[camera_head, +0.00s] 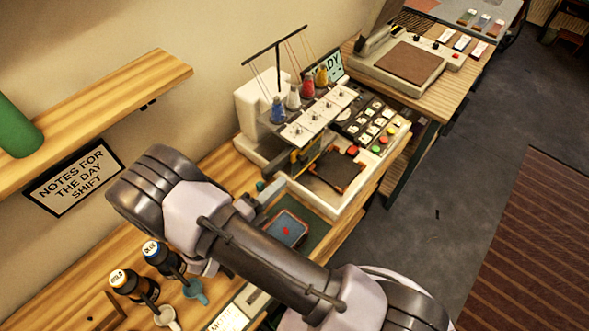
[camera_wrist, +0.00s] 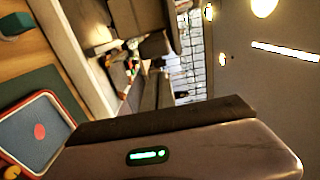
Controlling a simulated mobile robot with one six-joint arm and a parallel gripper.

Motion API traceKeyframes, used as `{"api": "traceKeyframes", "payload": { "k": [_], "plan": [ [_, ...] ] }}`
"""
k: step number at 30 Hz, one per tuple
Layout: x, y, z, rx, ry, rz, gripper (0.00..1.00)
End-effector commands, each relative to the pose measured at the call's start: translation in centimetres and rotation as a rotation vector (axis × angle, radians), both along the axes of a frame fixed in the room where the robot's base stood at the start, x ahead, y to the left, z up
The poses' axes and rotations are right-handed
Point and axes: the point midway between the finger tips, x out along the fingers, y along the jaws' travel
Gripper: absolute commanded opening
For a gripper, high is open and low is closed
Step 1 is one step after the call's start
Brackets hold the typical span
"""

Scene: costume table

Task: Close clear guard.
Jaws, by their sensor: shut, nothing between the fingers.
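The multi-needle embroidery machine (camera_head: 325,125) stands on the wooden bench, with coloured thread cones on top and a control panel at its right. I cannot make out the clear guard apart from the needle area (camera_head: 305,158); its position is unclear. A brown hooped piece (camera_head: 338,170) lies on the machine's bed. My gripper (camera_head: 264,200) is beside the front left of the machine, partly hidden by my arm. It is shut and empty. In the wrist view its grey body (camera_wrist: 190,150) with a green light fills the bottom, and the machine's white side (camera_wrist: 75,62) is at left.
A framed blue hoop (camera_head: 286,229) with a red mark lies on a green mat near my arm; it also shows in the wrist view (camera_wrist: 38,130). Dark bottles (camera_head: 135,285) stand at left under a wooden shelf (camera_head: 100,115). Open floor (camera_head: 450,220) lies right.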

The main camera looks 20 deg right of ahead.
Motion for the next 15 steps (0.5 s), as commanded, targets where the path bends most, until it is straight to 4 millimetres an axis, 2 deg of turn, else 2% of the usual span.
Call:
{"api": "traceKeyframes", "payload": {
  "k": [6, 11, 15],
  "plan": [
    [2.3, -3.7, -0.1, 0.001, -0.002, -0.005, 0.0],
    [3.4, -5.1, 0.0, 0.002, -0.002, -0.003, 0.0],
    [3.7, -5.5, 0.0, 0.002, -0.002, 0.0, 0.0]
  ]
}}
